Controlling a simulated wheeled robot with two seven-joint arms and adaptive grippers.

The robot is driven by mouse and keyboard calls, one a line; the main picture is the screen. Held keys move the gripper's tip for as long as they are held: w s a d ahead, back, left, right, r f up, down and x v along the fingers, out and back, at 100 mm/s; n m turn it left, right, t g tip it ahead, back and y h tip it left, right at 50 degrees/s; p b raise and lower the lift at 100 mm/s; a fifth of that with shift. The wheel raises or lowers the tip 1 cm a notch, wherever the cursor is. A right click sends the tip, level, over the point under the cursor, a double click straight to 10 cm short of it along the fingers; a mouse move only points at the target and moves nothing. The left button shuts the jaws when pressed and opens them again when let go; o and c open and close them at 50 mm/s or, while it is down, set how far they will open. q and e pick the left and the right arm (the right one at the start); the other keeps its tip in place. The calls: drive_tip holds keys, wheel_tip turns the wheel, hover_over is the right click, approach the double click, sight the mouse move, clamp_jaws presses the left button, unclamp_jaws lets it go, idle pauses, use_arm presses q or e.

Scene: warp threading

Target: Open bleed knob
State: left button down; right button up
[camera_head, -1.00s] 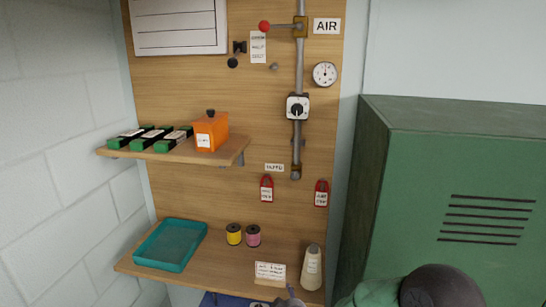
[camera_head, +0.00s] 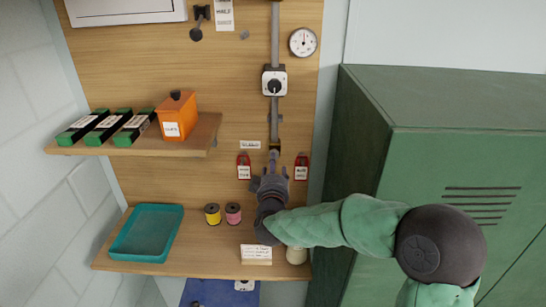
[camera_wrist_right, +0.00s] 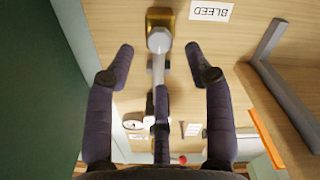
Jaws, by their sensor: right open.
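The bleed knob is a grey round knob (camera_wrist_right: 158,40) on a brass block (camera_wrist_right: 160,14) at the lower end of the grey pipe, beside the BLEED label (camera_wrist_right: 211,10). My right gripper (camera_wrist_right: 159,58) is open, with a finger on either side of the knob in the right wrist view and gaps between. Contact does not show. In the head view my right gripper (camera_head: 270,174) reaches up just below the pipe's end and partly hides the knob. My left gripper is not in view.
Red tags (camera_head: 243,166) and (camera_head: 301,167) hang on either side of my right gripper. A shelf (camera_head: 200,143) with an orange box (camera_head: 178,118) is to the left. Below are a teal tray (camera_head: 147,232), thread spools (camera_head: 212,213) and a cone (camera_head: 296,255). A green locker (camera_head: 400,150) stands right.

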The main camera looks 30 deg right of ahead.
drive_tip(key=x, duration=0.5)
drive_tip(key=shift+w+p, duration=0.2)
drive_tip(key=shift+p, duration=0.15)
clamp_jaws()
